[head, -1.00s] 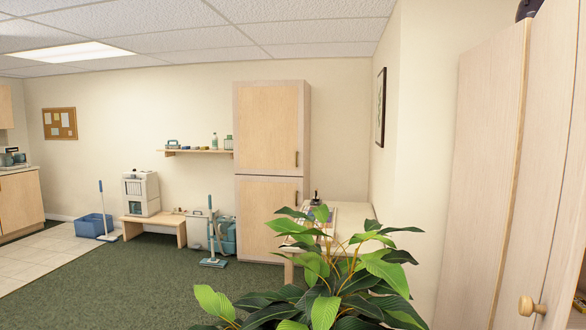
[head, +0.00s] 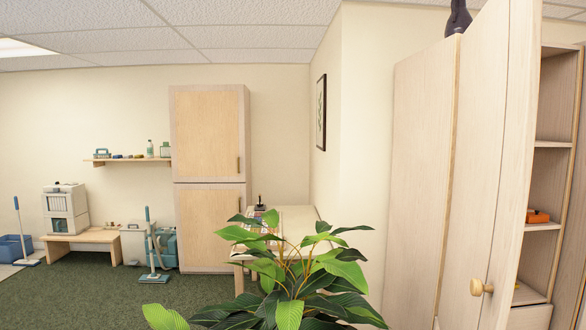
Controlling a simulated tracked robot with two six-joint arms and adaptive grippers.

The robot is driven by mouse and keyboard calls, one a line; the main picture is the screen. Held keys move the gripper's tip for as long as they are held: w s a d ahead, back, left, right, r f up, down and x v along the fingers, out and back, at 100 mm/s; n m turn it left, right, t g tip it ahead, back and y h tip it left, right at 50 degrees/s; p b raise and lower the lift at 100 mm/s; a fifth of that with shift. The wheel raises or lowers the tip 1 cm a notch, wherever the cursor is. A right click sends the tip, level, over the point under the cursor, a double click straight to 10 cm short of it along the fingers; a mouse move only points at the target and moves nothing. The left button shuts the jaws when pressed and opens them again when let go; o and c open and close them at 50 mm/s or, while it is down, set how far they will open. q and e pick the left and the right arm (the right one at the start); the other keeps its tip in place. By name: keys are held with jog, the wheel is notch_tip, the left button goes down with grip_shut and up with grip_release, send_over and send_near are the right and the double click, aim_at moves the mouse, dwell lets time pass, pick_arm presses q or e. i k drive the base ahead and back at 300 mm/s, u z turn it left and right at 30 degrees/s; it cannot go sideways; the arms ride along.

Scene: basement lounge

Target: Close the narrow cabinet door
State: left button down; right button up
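At the right of the head view stands a tall light-wood cabinet (head: 425,160). Its narrow door (head: 502,190) stands open, swung outward, with a round wooden knob (head: 482,288) low on its face. Beyond the door's edge the open shelves (head: 553,143) show, with a small orange object (head: 538,216) on one of them. The cabinet's lower part and right side run out of the picture. Neither of my grippers is in view.
A leafy plant (head: 290,290) fills the bottom centre, left of the door. Behind it stand a small table (head: 295,222) and a tall two-door cupboard (head: 208,130), both its doors shut. Green carpet (head: 105,300) is open at the lower left.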

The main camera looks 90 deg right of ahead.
aim_at(500, 57)
jog(key=u, duration=1.4)
jog(key=i, duration=0.1)
jog(key=z, duration=2.95)
jog(key=i, duration=0.3)
jog(key=z, duration=2.2)
jog(key=k, duration=0.45)
jog(key=z, duration=0.45)
jog(key=i, duration=1.5)
jog(key=u, duration=0.3)
